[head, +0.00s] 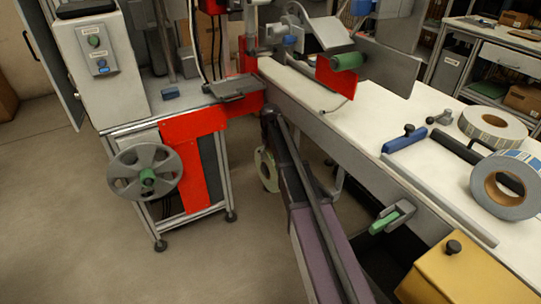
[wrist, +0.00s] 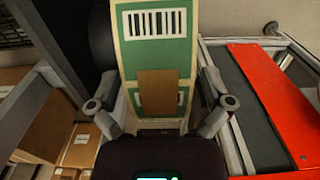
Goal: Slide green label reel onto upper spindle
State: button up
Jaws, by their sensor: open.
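The green label reel (head: 267,170) shows in the head view as a pale green ring beside my arm, partly hidden by it. In the wrist view a label reel (wrist: 153,25), green and cream with barcode labels, fills the middle. My gripper (wrist: 160,104) is open, with one finger on each side of the reel. Whether the fingers touch it I cannot tell. In the head view my gripper is hidden by the arm. A green spindle (head: 347,61) sticks out from a red plate at the upper right. A lower green hub (head: 147,178) carries a grey spoked wheel.
The red-framed machine (head: 192,125) stands left of my arm. A long white bench (head: 345,115) lies to the right, with two label rolls (head: 492,129) (head: 506,185) and a blue-handled bar (head: 404,139). A yellow box (head: 457,274) is at lower right. Floor (head: 110,240) is clear at left.

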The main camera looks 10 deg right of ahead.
jog(key=shift+c, duration=0.2)
jog(key=c, duration=1.3)
jog(key=shift+r+p, duration=0.4)
jog(key=shift+r, duration=0.05)
jog(key=shift+a, duration=0.2)
jog(key=shift+s+a, duration=0.45)
jog(key=shift+a, duration=0.8)
jog(key=shift+s+a, duration=0.4)
jog(key=shift+a, duration=0.8)
jog(key=shift+s+a, duration=0.45)
jog(key=shift+a, duration=0.8)
jog(key=shift+a, duration=0.1)
jog(key=shift+s, duration=0.15)
